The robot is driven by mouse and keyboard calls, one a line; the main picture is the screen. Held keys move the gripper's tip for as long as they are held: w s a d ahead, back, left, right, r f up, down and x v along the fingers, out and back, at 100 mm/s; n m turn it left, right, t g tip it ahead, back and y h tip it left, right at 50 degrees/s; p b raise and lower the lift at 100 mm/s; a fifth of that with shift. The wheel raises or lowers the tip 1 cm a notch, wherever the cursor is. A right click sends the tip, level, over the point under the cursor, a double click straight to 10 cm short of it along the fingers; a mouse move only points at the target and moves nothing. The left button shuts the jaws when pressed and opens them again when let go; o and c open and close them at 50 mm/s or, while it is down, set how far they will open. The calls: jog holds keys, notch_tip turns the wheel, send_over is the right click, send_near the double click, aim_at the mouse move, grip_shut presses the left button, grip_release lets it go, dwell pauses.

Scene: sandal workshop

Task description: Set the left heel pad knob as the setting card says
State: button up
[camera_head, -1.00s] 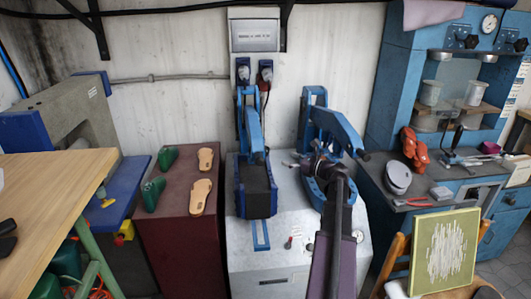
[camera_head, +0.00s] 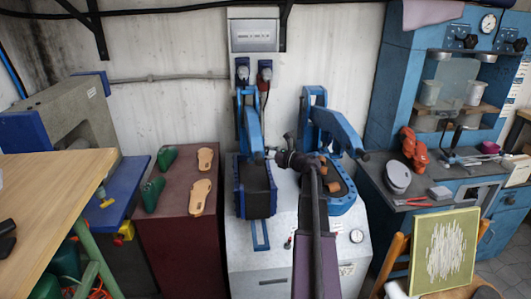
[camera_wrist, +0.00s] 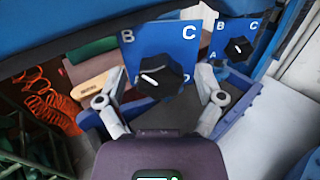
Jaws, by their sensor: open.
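In the wrist view a black knob (camera_wrist: 162,82) with a white pointer stands on a blue plate (camera_wrist: 160,42) lettered B, C and D. Its pointer slants toward the left; a letter there is hidden or out of sight. My gripper (camera_wrist: 165,108) is open, its two fingers apart on either side below this knob, and I cannot tell whether they touch it. A second black knob (camera_wrist: 238,49) sits on a similar plate farther right. In the head view my gripper (camera_head: 272,154) is beside the left blue press (camera_head: 254,187). A wall plate (camera_head: 254,36) carries unreadable text.
The right blue press (camera_head: 338,130) stands close to my arm. A maroon cabinet (camera_head: 183,240) with soles (camera_head: 200,196) and green lasts (camera_head: 153,193) is at left. A wooden table (camera_head: 50,190) is farther left, and a blue machine (camera_head: 400,100) at right.

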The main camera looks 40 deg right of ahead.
jog(key=c, duration=1.2)
jog(key=shift+o, duration=0.2)
jog(key=shift+n, duration=0.3)
jog(key=n, duration=0.3)
jog(key=shift+n, duration=0.4)
jog(key=n, duration=0.4)
jog(key=shift+n, duration=0.3)
jog(key=n, duration=0.4)
jog(key=shift+r+n, duration=0.1)
jog(key=shift+n, duration=2.4)
